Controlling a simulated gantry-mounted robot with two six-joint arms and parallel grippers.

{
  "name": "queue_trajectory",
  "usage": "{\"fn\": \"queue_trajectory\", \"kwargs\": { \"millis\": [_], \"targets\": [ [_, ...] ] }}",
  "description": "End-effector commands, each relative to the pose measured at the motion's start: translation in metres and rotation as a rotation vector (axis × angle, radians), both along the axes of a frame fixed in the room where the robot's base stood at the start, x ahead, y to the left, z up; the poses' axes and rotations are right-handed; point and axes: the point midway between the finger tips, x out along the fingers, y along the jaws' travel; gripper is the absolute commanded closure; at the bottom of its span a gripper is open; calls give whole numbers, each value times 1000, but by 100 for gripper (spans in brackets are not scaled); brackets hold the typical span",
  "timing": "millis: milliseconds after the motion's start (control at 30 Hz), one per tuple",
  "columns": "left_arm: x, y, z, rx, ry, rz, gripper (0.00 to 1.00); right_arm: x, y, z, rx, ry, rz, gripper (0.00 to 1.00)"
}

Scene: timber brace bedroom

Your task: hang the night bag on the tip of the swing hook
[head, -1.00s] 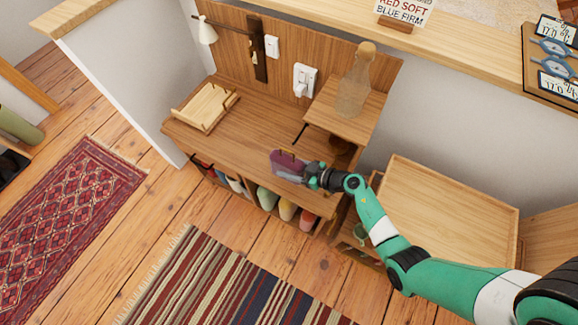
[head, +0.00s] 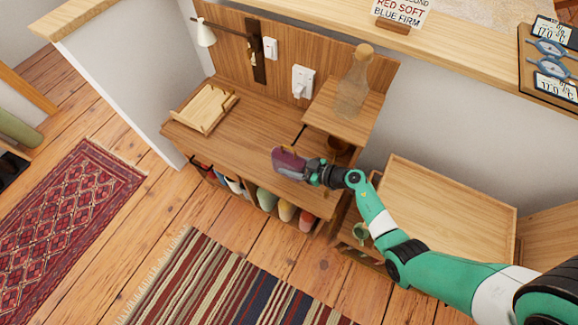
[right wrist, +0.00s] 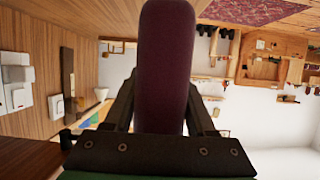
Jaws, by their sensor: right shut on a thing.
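The night bag appears as a dark purple bag (head: 287,163). It hangs in the air over the front of the wooden desk. My right gripper (head: 316,172) is shut on it. In the right wrist view the bag (right wrist: 165,65) stands between my two fingers and blocks the middle of the picture. A dark upright post (head: 258,52) on the back panel bears a thin arm reaching left and a small brass-coloured piece; I cannot tell for sure which part is the swing hook. The bag is well in front of the post and apart from it. My left gripper is not in view.
A white lamp shade (head: 205,34) is left of the post. A glass bottle (head: 352,90) stands on the raised shelf (head: 327,118) at the right. A wooden tray (head: 206,108) lies on the desk's left. White switches (head: 302,80) are on the panel. The desk's middle is clear.

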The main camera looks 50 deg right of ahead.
Motion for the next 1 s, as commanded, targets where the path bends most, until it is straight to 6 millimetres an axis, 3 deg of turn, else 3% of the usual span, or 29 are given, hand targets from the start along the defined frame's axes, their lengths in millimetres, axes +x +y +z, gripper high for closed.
{"fn": "queue_trajectory", "kwargs": {
  "millis": [1000],
  "targets": [
    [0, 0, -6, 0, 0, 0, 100, 9, -36, 0, 0, -2, -2, 100]
  ]
}}
